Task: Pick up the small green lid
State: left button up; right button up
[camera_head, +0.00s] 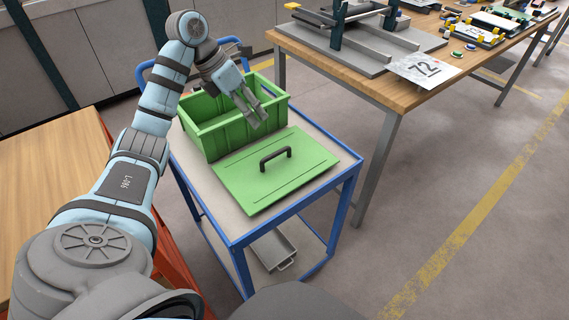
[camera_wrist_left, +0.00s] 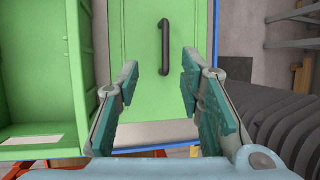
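The green lid (camera_head: 250,186) is a flat panel with a dark arched handle (camera_head: 275,157). It lies on the blue-framed cart (camera_head: 235,232), beside an open green bin (camera_head: 207,138). My left gripper (camera_head: 257,113) is in the air over the bin's near right side, behind the lid's handle, fingers pointing down. In the left wrist view the lid (camera_wrist_left: 138,43) and its handle (camera_wrist_left: 165,48) show beyond the fingertips. The left gripper (camera_wrist_left: 160,80) is open there, with nothing between its fingers. My right gripper is not in view.
A wooden table (camera_head: 50,170) is at the left. A metal tray (camera_head: 272,250) is on the cart's lower shelf. Floor at the right is clear.

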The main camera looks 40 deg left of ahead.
pick_arm(q)
jog(key=b, duration=0.5)
send_near(273, 151)
jog(key=s+d+r, duration=0.2)
jog(key=s+d, duration=0.1)
jog(key=d, duration=0.1)
jog(key=b+x, duration=0.1)
jog(key=x, duration=0.6)
jog(key=shift+d+b, duration=0.1)
jog(key=shift+b, duration=0.25)
jog(key=shift+w, duration=0.15)
grip_shut()
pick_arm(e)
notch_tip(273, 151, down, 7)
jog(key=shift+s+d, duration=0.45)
